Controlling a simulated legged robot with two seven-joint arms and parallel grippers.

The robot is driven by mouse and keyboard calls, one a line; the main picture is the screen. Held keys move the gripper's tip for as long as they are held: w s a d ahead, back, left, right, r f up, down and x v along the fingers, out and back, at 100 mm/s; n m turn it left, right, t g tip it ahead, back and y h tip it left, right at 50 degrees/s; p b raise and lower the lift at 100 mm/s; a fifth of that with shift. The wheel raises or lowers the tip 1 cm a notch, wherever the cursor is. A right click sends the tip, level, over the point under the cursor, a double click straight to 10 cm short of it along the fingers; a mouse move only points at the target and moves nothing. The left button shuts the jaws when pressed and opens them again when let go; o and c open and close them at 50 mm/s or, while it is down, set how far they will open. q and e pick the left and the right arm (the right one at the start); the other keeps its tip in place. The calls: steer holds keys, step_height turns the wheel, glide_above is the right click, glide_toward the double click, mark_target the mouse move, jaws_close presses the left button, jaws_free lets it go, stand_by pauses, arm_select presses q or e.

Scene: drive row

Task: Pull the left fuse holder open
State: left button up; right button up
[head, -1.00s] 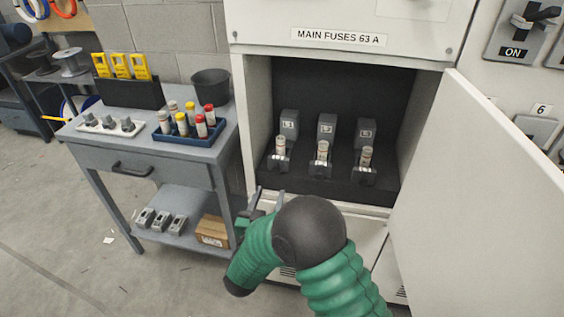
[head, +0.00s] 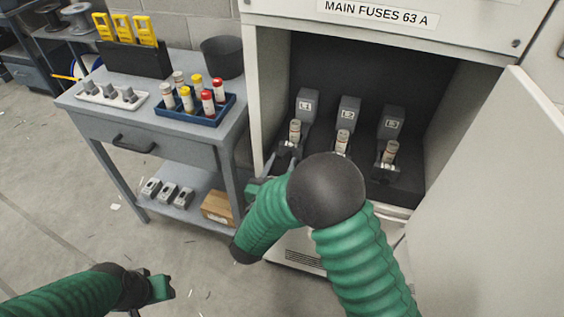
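Three fuse holders stand in a row inside the open cabinet, each with a grey labelled block at the back and a pale fuse upright in front. The left fuse holder (head: 306,104) is labelled L1, and its fuse (head: 295,131) shows at its front. My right gripper (head: 279,164) is low in front of the left holder, its fingers close to the holder's dark front part. My own forearm hides part of it, so I cannot tell whether it touches or is shut. My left gripper (head: 160,288) is at the lower left, over the floor, away from the cabinet; its fingers are unclear.
The middle holder (head: 348,110) and right holder (head: 391,120) stand close beside the left one. The cabinet door (head: 490,200) is swung open at the right. A grey cart (head: 180,120) with a blue fuse tray (head: 222,113) stands left of the cabinet.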

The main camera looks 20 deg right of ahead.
steer(key=shift+d, duration=0.65)
jaws_close()
steer(key=shift+a+f, duration=0.1)
steer(key=shift+a, duration=0.15)
